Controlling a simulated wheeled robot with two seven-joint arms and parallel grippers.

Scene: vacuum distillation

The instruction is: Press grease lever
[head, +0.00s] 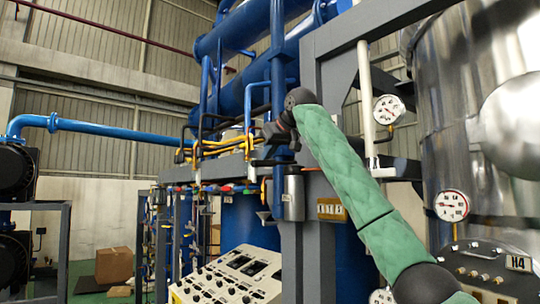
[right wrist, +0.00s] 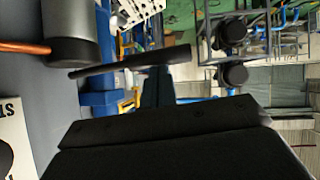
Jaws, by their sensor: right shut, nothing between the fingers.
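The grease lever is a dark bar (head: 268,163) that sticks out to the left above a grey metal cylinder (head: 293,197) on the grey frame. In the right wrist view the lever (right wrist: 125,63) runs across the upper middle, beside the cylinder (right wrist: 72,30). My right gripper (head: 270,135) is dark and small in the head view, just above the lever. It is shut and empty. In the right wrist view its dark narrow fingers (right wrist: 157,88) point at the lever; I cannot tell whether they touch it. My left gripper is not in view.
A copper-coloured rod (right wrist: 25,47) joins the cylinder's side. Blue pipes (head: 278,80) and yellow lines (head: 205,148) crowd the left. A grey frame post (head: 317,235) and steel tank (head: 475,130) with gauges (head: 389,109) stand right. A control panel (head: 235,275) is below.

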